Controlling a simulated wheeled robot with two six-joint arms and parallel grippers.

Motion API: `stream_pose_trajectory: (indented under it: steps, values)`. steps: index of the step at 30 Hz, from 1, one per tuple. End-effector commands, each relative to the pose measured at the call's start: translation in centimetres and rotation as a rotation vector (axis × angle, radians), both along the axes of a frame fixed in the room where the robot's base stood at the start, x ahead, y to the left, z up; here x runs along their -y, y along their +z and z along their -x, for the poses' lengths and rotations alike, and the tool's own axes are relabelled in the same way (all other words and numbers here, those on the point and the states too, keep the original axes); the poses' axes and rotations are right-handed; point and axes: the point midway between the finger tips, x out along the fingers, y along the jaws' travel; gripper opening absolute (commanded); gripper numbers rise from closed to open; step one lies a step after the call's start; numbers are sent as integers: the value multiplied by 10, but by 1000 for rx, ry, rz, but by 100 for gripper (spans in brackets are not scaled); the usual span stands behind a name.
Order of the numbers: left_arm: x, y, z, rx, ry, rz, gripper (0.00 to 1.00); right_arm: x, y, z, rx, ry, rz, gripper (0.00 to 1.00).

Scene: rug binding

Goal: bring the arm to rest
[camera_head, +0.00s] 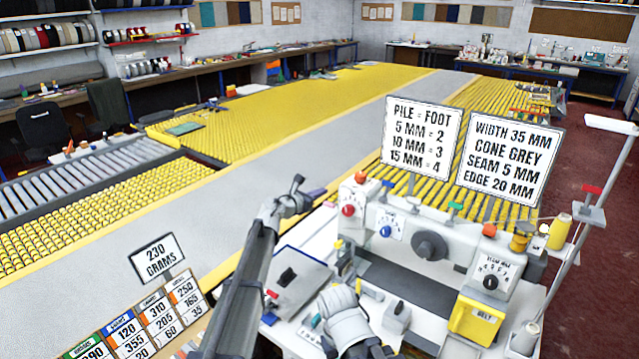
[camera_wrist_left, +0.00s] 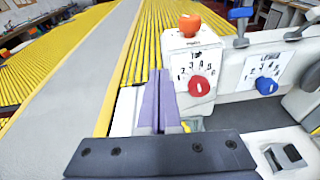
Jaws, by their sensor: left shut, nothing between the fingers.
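My left arm reaches up from the bottom of the head view. My left gripper (camera_head: 314,194) is at its far end, beside the left end of the sewing machine (camera_head: 430,240). In the left wrist view the purple fingers of the gripper (camera_wrist_left: 157,100) lie side by side, shut with nothing between them. They point forward, just left of the machine's red dial (camera_wrist_left: 199,86). I cannot tell how far they are from the machine. My right gripper is not in view.
Two signs (camera_head: 421,133) (camera_head: 510,160) stand on the machine. A thread stand (camera_head: 570,235) with a yellow cone (camera_head: 559,231) rises at right. A 230 grams sign (camera_head: 157,257) and price cards (camera_head: 125,335) are at lower left. A long grey strip (camera_head: 300,150) runs between yellow roller beds (camera_head: 270,110).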

Motion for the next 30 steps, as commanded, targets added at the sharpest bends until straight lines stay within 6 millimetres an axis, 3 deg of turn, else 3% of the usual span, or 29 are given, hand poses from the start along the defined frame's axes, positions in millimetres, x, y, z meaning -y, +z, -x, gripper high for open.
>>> stream_pose_trajectory:
  steps: [5, 8, 11, 14, 19, 24, 30]
  values:
    - [-11, 27, 13, -20, 195, 291, 0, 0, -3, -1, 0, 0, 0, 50]
    - [-36, 41, 29, -66, 395, 594, 0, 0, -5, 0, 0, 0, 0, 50]
    - [-67, 37, 51, -138, 606, 908, 0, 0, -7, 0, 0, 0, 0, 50]
    - [-97, 15, 83, -230, 827, 1207, 0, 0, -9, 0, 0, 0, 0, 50]
    - [-128, -54, 162, -417, 1245, 1653, 0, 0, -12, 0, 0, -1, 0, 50]
    - [-124, -126, 262, -591, 1703, 1935, 0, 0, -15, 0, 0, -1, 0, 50]
    - [-96, -177, 377, -727, 2219, 2024, 0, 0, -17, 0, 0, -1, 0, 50]
